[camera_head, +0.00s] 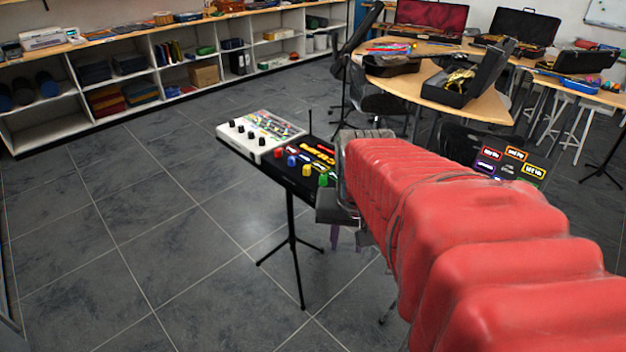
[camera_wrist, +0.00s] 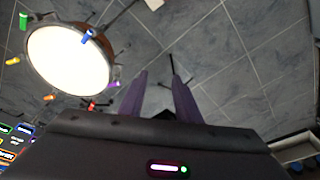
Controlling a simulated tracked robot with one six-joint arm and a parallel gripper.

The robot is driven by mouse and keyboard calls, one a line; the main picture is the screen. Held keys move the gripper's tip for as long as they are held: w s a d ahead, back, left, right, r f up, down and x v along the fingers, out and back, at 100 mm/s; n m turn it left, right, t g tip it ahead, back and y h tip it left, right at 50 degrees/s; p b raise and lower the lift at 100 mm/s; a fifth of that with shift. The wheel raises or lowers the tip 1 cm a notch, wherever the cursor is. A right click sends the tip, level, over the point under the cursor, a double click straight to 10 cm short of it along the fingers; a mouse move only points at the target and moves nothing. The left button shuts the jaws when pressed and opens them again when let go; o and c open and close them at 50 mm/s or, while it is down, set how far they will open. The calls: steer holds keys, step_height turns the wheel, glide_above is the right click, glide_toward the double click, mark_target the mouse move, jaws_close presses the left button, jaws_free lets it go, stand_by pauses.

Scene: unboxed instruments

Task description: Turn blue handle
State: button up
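In the wrist view a blue handle (camera_wrist: 87,36) sticks up at the right side of the rim of a round drum (camera_wrist: 66,60) with a bright white head. Other coloured handles stand around the rim, including a green one (camera_wrist: 23,21) and a purple one (camera_wrist: 115,84). My gripper (camera_wrist: 160,76) has two purple fingers apart, with nothing between them. The drum and its blue handle lie to the left of the fingers, not touching them. In the head view my red arm hides the drum, and the purple fingers show only partly below the wrist.
A stand in the head view carries a white mixer (camera_head: 262,128) and a black box with coloured knobs (camera_head: 305,162), close beside my wrist. A dark pad panel (camera_head: 510,165) is right of my arm. Shelves (camera_head: 140,85) line the back wall. Floor at left is clear.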

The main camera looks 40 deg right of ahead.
steer(key=a+r+n+t, duration=0.1)
steer(key=a+n, duration=0.3)
steer(key=a, duration=0.5)
steer(key=a+r+n+t+y, duration=0.1)
steer(key=a+r+n+t, duration=0.1)
steer(key=a, duration=0.7)
steer(key=shift+s+a+r+n+y, duration=0.4)
steer(key=shift+r+n, duration=0.35)
steer(key=shift+n, duration=0.45)
steer(key=shift+s, duration=0.15)
